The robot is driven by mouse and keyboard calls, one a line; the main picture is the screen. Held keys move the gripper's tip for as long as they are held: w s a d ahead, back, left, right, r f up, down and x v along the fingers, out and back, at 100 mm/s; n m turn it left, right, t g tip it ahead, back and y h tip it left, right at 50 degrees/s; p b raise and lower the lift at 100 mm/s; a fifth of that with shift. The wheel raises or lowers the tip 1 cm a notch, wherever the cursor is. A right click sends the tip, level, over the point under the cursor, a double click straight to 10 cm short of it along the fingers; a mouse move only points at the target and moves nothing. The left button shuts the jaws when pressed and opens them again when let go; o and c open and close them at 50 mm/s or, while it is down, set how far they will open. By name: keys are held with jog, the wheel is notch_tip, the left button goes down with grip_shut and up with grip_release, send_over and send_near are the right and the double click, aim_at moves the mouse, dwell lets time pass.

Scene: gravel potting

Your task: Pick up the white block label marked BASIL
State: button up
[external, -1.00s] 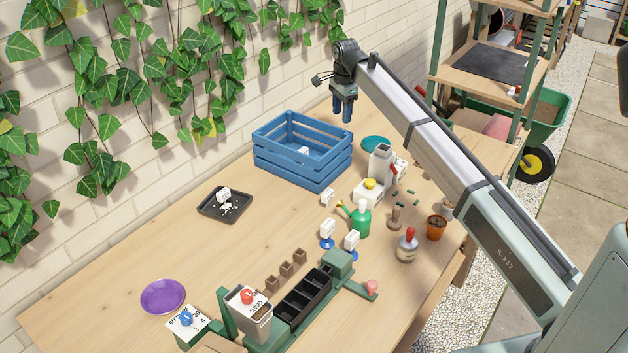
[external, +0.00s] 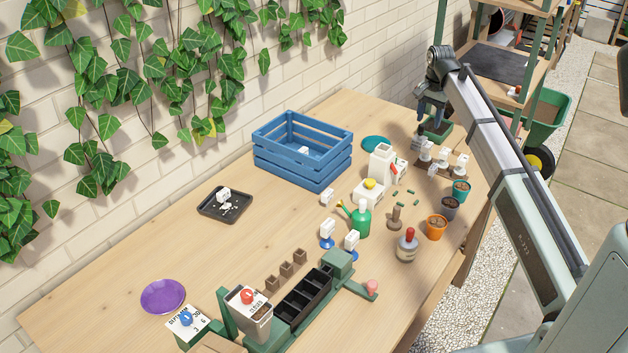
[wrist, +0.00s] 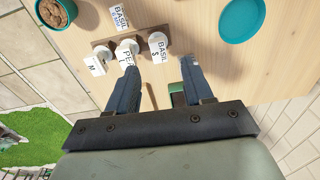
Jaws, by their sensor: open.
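In the wrist view, two white block labels read BASIL. One (wrist: 158,47), with an S below the name, stands on a brown rack (wrist: 103,47); the other (wrist: 118,20) is at the rack's far side. Between them is a label starting PE (wrist: 127,55), partly hidden by a finger. Another marked M (wrist: 95,65) is at the left. My gripper (wrist: 158,68) is open and empty, its fingertips just short of the S label. In the external view my gripper (external: 432,114) is above the rack's back end; the label words are too small to read there.
A teal saucer (wrist: 242,18) lies to the right and a soil-filled pot (wrist: 53,13) to the left in the wrist view.

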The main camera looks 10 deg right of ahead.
jog(key=s+n, duration=0.2)
jog(key=n, duration=2.5)
send_over(434, 166)
jog(key=f, duration=0.1)
jog(key=f+n, duration=0.8)
jog(key=n, duration=0.1)
jog(key=shift+a+f+g, duration=0.3)
jog(key=shift+a+f, duration=0.1)
jog(key=shift+s+d+f, duration=0.1)
jog(key=shift+d+f, duration=0.1)
jog(key=shift+f, duration=1.1)
jog(key=shift+d+f, duration=0.15)
jog(key=shift+f, duration=1.15)
grip_shut()
